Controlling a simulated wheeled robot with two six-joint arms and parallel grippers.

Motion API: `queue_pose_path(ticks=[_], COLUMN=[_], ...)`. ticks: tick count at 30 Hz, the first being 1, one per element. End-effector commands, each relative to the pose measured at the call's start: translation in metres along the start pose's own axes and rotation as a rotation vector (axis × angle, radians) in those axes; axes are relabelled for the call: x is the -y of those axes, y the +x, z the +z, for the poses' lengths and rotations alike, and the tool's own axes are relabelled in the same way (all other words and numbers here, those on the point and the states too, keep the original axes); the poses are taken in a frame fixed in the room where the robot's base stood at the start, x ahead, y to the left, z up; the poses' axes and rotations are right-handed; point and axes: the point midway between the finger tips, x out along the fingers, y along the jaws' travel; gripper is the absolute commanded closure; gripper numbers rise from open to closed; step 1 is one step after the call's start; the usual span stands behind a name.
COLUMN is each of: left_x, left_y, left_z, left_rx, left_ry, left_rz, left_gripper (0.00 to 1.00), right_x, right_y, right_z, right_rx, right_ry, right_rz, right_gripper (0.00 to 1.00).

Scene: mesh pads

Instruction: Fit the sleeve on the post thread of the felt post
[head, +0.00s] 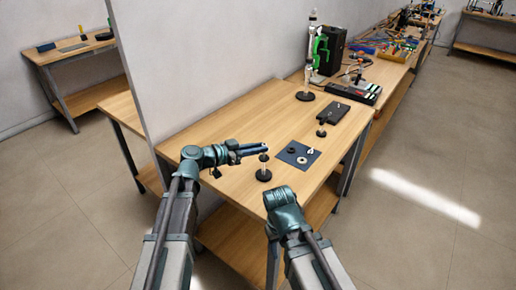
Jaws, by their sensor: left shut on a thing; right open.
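A short post (264,167) with a pale shaft stands upright on a round black base (263,176) near the middle of the bench. My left gripper (264,147) reaches in from the left at the top of this post. It is shut on a small dark piece (264,157) at its fingertips. I cannot tell whether this piece is the sleeve, nor whether it touches the post. The thread is too small to make out. My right gripper (277,196) is open at the bench's front edge, lower than the left; its fingers are mostly hidden by its own wrist.
A dark blue mesh pad (287,159) lies right of the post, with a black ring (291,150), a pale ring (302,160) and a small white part (310,151). Behind are a small stand (321,133), a dark plate (327,112) and a tall stand (305,96). The bench's left side is clear.

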Motion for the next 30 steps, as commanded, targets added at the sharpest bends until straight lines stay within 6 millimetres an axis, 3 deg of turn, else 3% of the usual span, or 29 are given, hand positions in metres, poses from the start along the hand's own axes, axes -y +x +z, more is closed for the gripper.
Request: queue_pose_path(ticks=[9,22,23,24,28,30], left_x=[0.0,0.0,0.0,0.0,0.0,0.0], left_y=[0.004,0.005,0.005,0.005,0.005,0.005], left_z=[0.02,0.022,0.022,0.022,0.023,0.023], left_rx=[0.0,0.0,0.0,0.0,0.0,0.0], left_ry=[0.0,0.0,0.0,0.0,0.0,0.0], left_rz=[0.0,0.0,0.0,0.0,0.0,0.0], left_gripper=[1.0,1.0,0.81,0.73,0.5,0.47], right_x=[0.002,0.002,0.002,0.002,0.002,0.002], right_y=[0.02,0.023,0.023,0.023,0.023,0.023], right_z=[-0.001,-0.001,-0.001,-0.001,-0.001,-0.001], right_rx=[0.0,0.0,0.0,0.0,0.0,0.0], right_ry=[0.0,0.0,0.0,0.0,0.0,0.0], right_rz=[0.0,0.0,0.0,0.0,0.0,0.0], right_gripper=[0.5,0.5,0.5,0.5,0.5,0.5])
